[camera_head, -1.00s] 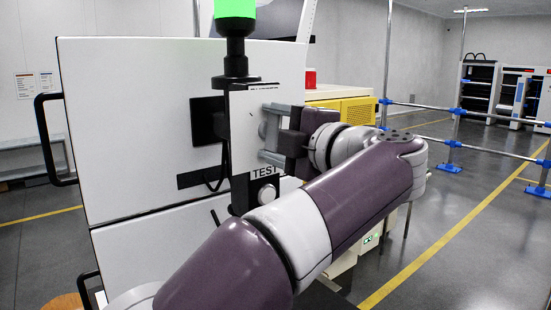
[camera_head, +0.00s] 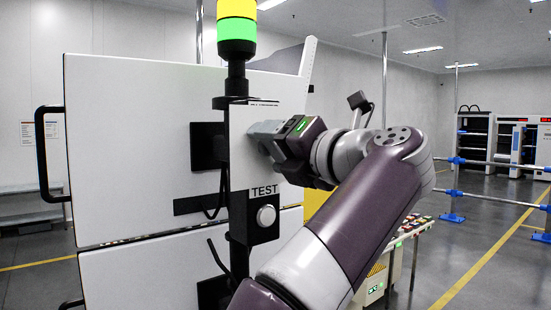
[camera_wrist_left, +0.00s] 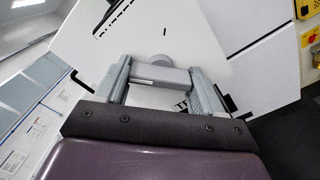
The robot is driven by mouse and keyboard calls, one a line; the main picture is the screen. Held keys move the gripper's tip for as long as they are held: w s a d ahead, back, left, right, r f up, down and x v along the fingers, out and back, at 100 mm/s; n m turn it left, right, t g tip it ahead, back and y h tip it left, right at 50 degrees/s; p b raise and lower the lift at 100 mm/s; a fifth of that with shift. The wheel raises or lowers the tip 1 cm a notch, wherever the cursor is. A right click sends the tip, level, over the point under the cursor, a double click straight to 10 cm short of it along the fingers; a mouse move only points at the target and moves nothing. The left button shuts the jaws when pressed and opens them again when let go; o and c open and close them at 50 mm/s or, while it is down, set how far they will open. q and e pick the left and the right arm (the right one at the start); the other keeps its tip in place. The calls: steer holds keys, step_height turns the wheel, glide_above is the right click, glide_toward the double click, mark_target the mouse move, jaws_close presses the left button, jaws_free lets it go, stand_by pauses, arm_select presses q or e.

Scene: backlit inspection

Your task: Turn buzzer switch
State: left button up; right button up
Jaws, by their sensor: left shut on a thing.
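The buzzer switch is a grey knob with a bar-like handle (camera_wrist_left: 160,74) on a white panel, seen in the left wrist view. My left gripper (camera_wrist_left: 160,68) is shut on it, with one finger at each end of the handle. My right gripper is in neither view.
A round TEST button (camera_head: 266,215) sits just below the gripper. A yellow and green signal tower (camera_head: 236,30) rises above the plate. A large white cabinet (camera_head: 130,130) with black handles stands behind. Blue-jointed rails (camera_head: 480,200) are at the right.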

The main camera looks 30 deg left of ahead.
arm_select(q)
steer(key=shift+w+d+f+n, duration=0.1)
steer(key=shift+w+f+n, duration=0.1)
steer(key=shift+f+n, duration=0.3)
steer(key=o, duration=0.9)
steer(key=shift+c, duration=0.2)
steer(key=shift+o, duration=0.9)
steer(key=shift+w+d, duration=0.1)
steer(key=shift+s+r, duration=0.35)
steer(key=shift+s, duration=0.3)
steer(key=v, duration=1.2)
steer(key=shift+d+b, duration=0.3)
steer(key=shift+w, duration=0.1)
